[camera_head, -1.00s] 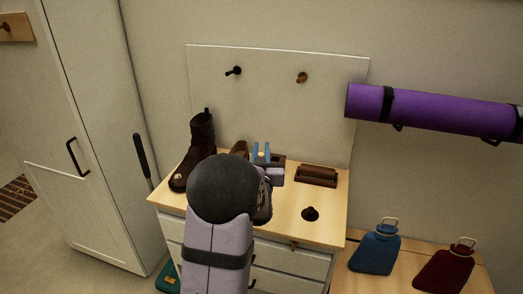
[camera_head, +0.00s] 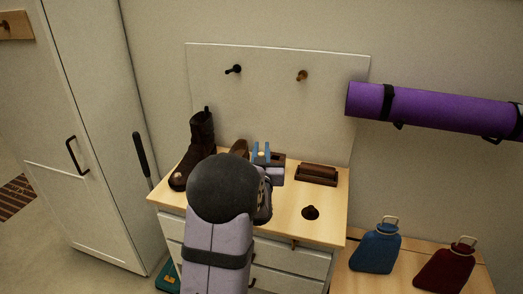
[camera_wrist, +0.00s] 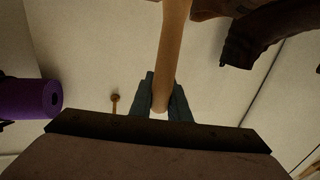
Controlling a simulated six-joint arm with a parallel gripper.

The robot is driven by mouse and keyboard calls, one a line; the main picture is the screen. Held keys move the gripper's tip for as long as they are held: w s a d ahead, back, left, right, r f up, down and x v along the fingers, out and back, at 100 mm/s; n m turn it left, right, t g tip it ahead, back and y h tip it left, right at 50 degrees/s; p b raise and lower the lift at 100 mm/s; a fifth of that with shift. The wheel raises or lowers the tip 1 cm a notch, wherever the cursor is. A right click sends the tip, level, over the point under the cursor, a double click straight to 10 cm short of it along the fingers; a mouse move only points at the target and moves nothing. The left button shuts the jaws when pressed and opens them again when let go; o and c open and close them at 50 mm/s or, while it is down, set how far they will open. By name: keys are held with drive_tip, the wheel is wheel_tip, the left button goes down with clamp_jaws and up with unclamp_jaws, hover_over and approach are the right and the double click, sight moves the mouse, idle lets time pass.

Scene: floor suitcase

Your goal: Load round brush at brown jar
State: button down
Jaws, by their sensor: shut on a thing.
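My gripper (camera_head: 262,155) has blue fingers and is over the back middle of the dresser top. In the wrist view its fingers (camera_wrist: 163,88) are shut on a plain wooden handle (camera_wrist: 174,40), which I take to be the round brush's. The handle runs out of the top of that view, so the brush head is not seen. In the head view only a pale tip shows between the fingers. A small dark brown round thing with a raised middle (camera_head: 310,212), likely the brown jar, stands on the dresser's right front, apart from my gripper.
A dark boot (camera_head: 201,142) stands at the dresser's left; it shows in the wrist view (camera_wrist: 262,38). A brown shoe (camera_head: 239,148) is partly hidden. A brown box-like thing (camera_head: 317,174) lies back right. A pegboard (camera_head: 270,100) rises behind. A purple roll (camera_head: 430,110) hangs right.

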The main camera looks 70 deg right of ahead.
drive_tip(key=shift+f, duration=0.35)
idle(0.6)
drive_tip(key=shift+r, duration=0.1)
wheel_tip(320, 180, up, 7)
drive_tip(key=p, duration=0.4)
idle(0.6)
